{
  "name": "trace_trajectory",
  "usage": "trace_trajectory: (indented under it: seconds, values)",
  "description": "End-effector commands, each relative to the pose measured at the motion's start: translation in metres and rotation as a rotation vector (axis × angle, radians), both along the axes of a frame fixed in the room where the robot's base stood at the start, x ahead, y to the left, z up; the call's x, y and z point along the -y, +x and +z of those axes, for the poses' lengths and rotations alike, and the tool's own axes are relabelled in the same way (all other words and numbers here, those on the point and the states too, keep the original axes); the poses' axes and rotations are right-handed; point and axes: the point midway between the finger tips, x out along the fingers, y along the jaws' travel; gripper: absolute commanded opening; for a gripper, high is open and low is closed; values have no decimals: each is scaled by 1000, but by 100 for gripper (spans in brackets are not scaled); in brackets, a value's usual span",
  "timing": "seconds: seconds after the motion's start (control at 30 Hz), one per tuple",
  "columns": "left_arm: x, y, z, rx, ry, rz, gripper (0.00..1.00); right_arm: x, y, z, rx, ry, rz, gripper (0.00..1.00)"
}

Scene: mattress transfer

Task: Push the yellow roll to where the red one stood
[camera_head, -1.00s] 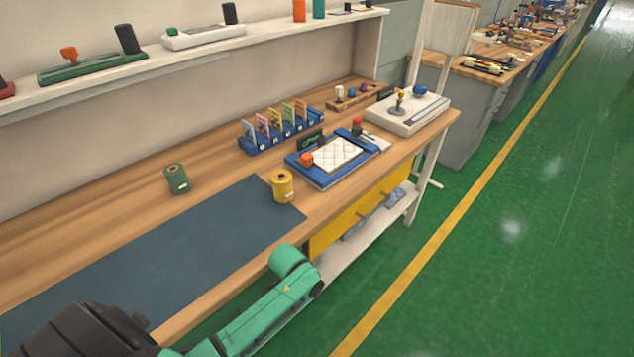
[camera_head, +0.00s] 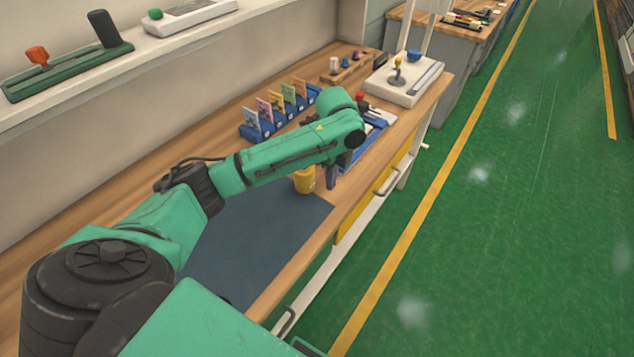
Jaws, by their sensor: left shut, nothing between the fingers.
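The yellow roll (camera_head: 305,182) stands upright at the far edge of the dark blue mat (camera_head: 255,245), partly covered from above by my left forearm. My left gripper (camera_head: 332,180) points down just right of the roll, on its far side near the table's front edge. It is shut and empty. I cannot tell whether it touches the roll. No red roll is in sight. The green roll seen earlier is hidden, apparently behind my arm. My right gripper is out of view.
A blue rack of coloured cards (camera_head: 257,130) stands behind my arm. A white device with a joystick (camera_head: 405,82) is at the far end of the wooden table. My arm mostly hides the blue tray (camera_head: 372,135). The mat's visible part is clear.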

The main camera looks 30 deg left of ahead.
Motion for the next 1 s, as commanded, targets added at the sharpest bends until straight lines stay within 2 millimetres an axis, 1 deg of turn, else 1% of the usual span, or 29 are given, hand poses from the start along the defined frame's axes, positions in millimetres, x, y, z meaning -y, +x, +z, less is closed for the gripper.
trace_trajectory:
  seconds: [0.03, 0.23, 0.33, 0.4, 0.5, 0.87, 0.97, 1.0]
  values:
    - [-1, -1, -9, -5, 1, 3, 0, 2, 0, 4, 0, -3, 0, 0]
    - [0, -1, -53, -3, 0, 3, 0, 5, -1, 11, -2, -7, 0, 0]
    - [-21, 2, -50, 1, 3, 7, 0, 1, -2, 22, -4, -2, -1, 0]
    - [-30, 4, -51, 1, 2, 5, 0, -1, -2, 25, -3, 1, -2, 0]
    - [-38, 5, -53, 2, 1, 4, 0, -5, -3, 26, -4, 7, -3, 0]
    - [-41, 5, -54, 2, 1, 3, 0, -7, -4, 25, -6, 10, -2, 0]
    - [-49, 7, -54, 1, 1, 5, 0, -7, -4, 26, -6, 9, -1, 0]
    - [-56, 7, -53, 0, 1, 6, 0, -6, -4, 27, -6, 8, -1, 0]
